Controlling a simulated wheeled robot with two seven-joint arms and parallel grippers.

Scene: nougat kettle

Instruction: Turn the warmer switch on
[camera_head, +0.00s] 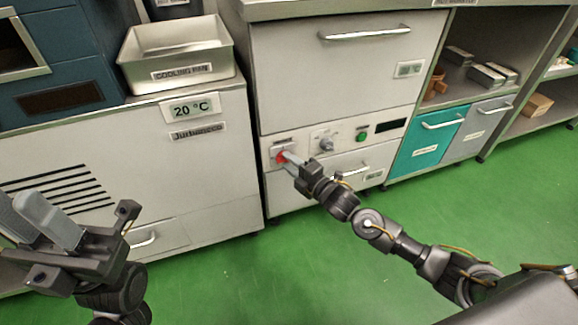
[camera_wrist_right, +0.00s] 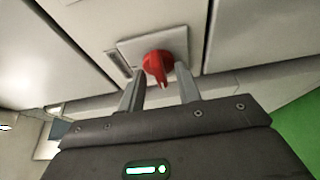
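The warmer switch is a red rotary knob (camera_head: 281,157) on a pale plate at the left of the warmer's front panel. In the right wrist view the red knob (camera_wrist_right: 158,66) has its grip ridge running roughly up and down in the picture. My right gripper (camera_head: 291,161) is at the knob, and its fingers partly cover it in the head view. In the wrist view its two fingers (camera_wrist_right: 160,88) are apart, with the knob between and just beyond their tips; contact cannot be made out. My left gripper (camera_head: 35,212) is at the lower left, away from the panel, with its fingers apart.
A grey knob (camera_head: 326,144), a green button (camera_head: 362,136) and a dark display (camera_head: 391,125) sit right of the switch. A drawer handle (camera_head: 352,172) is below. The cooling pan (camera_head: 178,84) stands on the left cabinet. The green floor (camera_head: 300,260) is clear.

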